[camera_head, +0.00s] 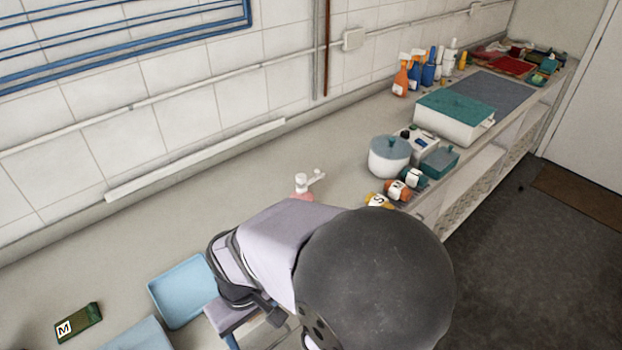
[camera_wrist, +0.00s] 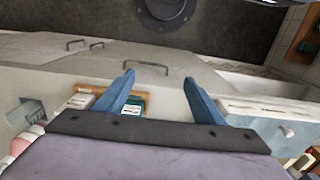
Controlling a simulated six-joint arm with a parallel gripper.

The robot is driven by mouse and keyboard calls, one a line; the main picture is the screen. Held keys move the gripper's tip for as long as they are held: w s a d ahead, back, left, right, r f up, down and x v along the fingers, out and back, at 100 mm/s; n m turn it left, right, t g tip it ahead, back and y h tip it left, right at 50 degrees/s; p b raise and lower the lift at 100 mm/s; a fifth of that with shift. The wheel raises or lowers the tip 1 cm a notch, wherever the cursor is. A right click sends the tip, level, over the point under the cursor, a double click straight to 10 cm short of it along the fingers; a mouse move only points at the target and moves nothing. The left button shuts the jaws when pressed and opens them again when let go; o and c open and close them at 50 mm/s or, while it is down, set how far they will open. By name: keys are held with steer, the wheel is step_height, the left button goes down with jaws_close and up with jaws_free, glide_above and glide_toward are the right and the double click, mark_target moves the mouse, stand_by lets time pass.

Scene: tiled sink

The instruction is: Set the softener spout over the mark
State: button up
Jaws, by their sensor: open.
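A pink bottle with a white pump top and a spout pointing right, which looks like the softener (camera_head: 302,187), stands on the counter in the head view. My arm hides its lower part. I cannot make out the mark in either view. My gripper (camera_wrist: 166,95) is open in the wrist view, with two blue fingers spread apart and nothing between them. In the head view my arm mostly hides the gripper. A pink and white shape at the wrist view's left edge is too cropped to identify.
Light blue trays (camera_head: 183,290) and a green box marked M (camera_head: 80,323) lie at the lower left. A white lidded pot (camera_head: 389,156), small labelled jars (camera_head: 397,190) and a teal-topped box (camera_head: 455,116) stand to the right. The counter along the wall is clear left of the bottle.

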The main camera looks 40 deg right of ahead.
mark_target(318, 173)
steer(key=shift+w+a, duration=0.1)
steer(key=shift+w, duration=0.1)
steer(key=c, duration=0.8)
steer(key=w+a+r+m+t+y+b, duration=0.25)
steer(key=w+a+r+b, duration=0.2)
steer(key=w, duration=0.45)
steer(key=w+d+r+t+h+p, duration=0.1)
steer(key=w+d+t+h, duration=0.35)
steer(key=d, duration=1.15)
steer(key=w+d+r+t+h+p, duration=0.15)
steer(key=w+d+t, duration=0.45)
steer(key=w+d, duration=0.7)
steer(key=s+d+f+m+t+h+b, duration=0.1)
steer(key=s+d+f+t+b, duration=0.2)
steer(key=d, duration=0.4)
steer(key=s+d+f+t+h+b, duration=0.1)
steer(key=s+d+b, duration=0.1)
steer(key=s+d, duration=0.35)
steer(key=shift+d+p+x, duration=0.15)
steer(key=shift+p+x, duration=0.35)
steer(key=shift+x, duration=0.95)
steer(key=shift+d+p+x, duration=0.15)
steer(key=shift+p+x, duration=0.35)
steer(key=shift+x, duration=1.95)
